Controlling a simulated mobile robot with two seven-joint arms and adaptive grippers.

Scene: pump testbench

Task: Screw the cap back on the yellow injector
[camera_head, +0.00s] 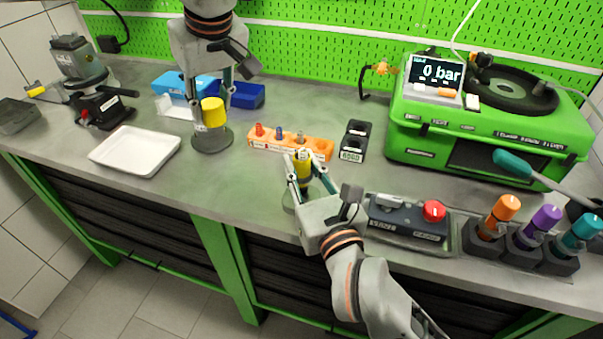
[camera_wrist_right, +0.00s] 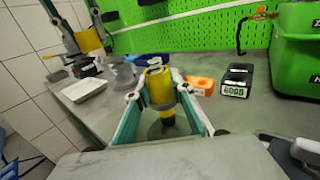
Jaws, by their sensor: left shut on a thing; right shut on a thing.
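My left gripper (camera_head: 212,103) is shut on a yellow cap (camera_head: 213,114), which appears in front of a round grey holder in the head view. The cap also shows at the upper left of the right wrist view (camera_wrist_right: 89,40), held up in the air. My right gripper (camera_head: 304,178) is shut on the yellow injector (camera_head: 303,170), which stands upright with its dark lower part pointing down. In the right wrist view the injector (camera_wrist_right: 159,88) is between my fingers, above a round grey base (camera_wrist_right: 165,130). Cap and injector are apart.
The grey holder (camera_head: 211,142) stands left of the injector. An orange rack (camera_head: 290,144) with small coloured parts and a black block (camera_head: 354,141) are behind it. A dark box with a red knob (camera_head: 434,211) is on the right. A white tray (camera_head: 135,150) lies left.

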